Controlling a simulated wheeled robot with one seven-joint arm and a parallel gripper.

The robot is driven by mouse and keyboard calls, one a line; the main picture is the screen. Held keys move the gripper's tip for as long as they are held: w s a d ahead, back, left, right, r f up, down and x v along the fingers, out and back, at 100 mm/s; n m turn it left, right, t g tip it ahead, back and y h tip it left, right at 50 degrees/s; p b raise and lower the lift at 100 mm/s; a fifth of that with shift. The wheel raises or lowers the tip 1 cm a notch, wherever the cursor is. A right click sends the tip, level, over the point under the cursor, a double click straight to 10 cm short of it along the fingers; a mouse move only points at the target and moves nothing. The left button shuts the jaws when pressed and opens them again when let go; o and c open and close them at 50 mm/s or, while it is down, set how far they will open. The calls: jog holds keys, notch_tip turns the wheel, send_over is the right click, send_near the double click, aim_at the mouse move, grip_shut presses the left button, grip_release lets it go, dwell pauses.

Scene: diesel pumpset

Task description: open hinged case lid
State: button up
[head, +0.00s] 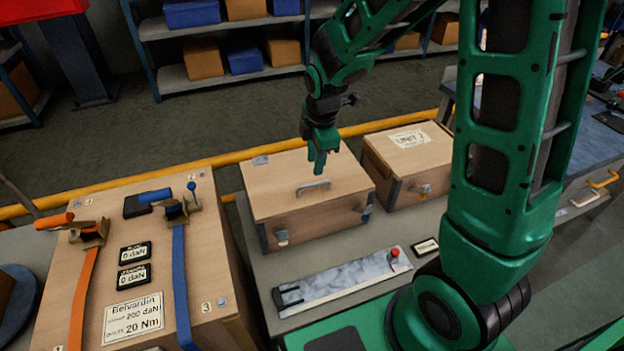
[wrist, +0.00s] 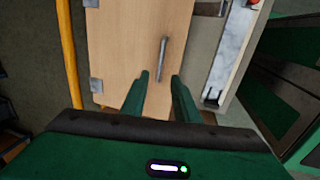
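A wooden hinged case (head: 310,215) stands on the bench in the middle, its lid (head: 275,178) down flat. A metal bow handle (head: 313,186) sits on the lid near its front edge; the wrist view also shows the handle (wrist: 162,58). Metal latches and corner fittings (head: 282,238) show on the case front. My gripper (head: 319,168) is above the lid, just behind the handle in the head view. In the wrist view my gripper's two fingers (wrist: 160,84) are spread apart with nothing between them, the handle lying ahead between their lines.
A second wooden case (head: 408,165) with a label stands close on the right. A grey metal plate with a red button (head: 345,281) lies in front. A wooden box with orange and blue straps (head: 145,275) stands at left. A yellow rail (head: 220,160) runs behind.

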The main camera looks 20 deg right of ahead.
aim_at(313, 184)
jog(key=f, duration=0.3)
jog(key=w+f, duration=0.1)
jog(key=f, duration=0.5)
jog(key=shift+w, duration=0.35)
jog(key=shift+c, duration=0.4)
jog(key=shift+r, duration=0.1)
grip_shut()
